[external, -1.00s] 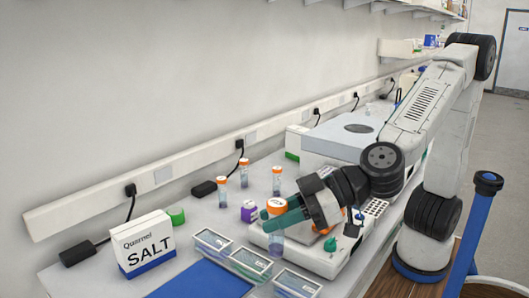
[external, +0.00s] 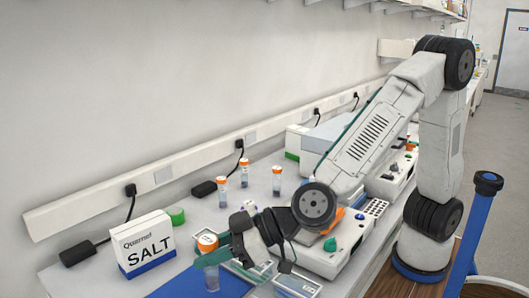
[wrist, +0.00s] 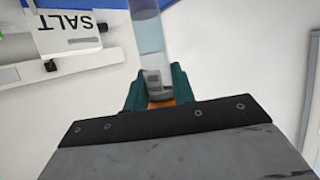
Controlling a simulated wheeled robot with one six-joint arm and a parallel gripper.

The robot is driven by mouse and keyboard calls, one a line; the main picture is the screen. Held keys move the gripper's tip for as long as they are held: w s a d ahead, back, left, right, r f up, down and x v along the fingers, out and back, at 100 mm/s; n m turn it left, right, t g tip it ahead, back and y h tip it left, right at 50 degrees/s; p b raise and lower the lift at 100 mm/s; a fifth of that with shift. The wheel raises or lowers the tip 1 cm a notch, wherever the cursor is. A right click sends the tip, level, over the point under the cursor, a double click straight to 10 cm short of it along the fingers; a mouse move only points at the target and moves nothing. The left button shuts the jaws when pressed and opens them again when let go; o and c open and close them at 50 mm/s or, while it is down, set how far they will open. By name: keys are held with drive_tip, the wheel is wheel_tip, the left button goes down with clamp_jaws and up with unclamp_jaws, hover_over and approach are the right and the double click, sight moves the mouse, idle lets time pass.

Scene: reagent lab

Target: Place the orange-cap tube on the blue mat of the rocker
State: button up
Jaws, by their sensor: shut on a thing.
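My gripper (external: 212,258) has teal fingers shut on the orange-cap tube (external: 211,278), just below its cap. The tube is upright in the external view and stands in front of the blue mat (external: 177,285). I cannot tell whether its bottom touches the mat. In the wrist view the tube (wrist: 150,40) runs up from between the fingers (wrist: 156,88), with a bit of orange cap at their base. Blue mat (wrist: 80,3) shows at that view's top edge. The rocker's body is not clearly seen.
A salt box (external: 148,243) stands left of the mat, with a green lid (external: 176,215) behind it. Several orange-cap tubes (external: 222,192) stand behind on the bench. Clear-lidded trays (external: 298,284) lie right of the mat, near white instruments.

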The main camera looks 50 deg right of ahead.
drive_tip(key=shift+w+a+f, duration=0.35)
drive_tip(key=shift+a+f, duration=0.05)
drive_tip(key=shift+f, duration=0.25)
drive_tip(key=shift+w+a+f, duration=0.35)
drive_tip(key=shift+w+f, duration=0.05)
drive_tip(key=shift+f, duration=0.2)
drive_tip(key=shift+w+a+f, duration=0.35)
drive_tip(key=shift+a+f, duration=0.05)
drive_tip(key=shift+f, duration=0.25)
drive_tip(key=shift+f, duration=0.1)
drive_tip(key=o, duration=1)
drive_tip(key=shift+c, duration=0.2)
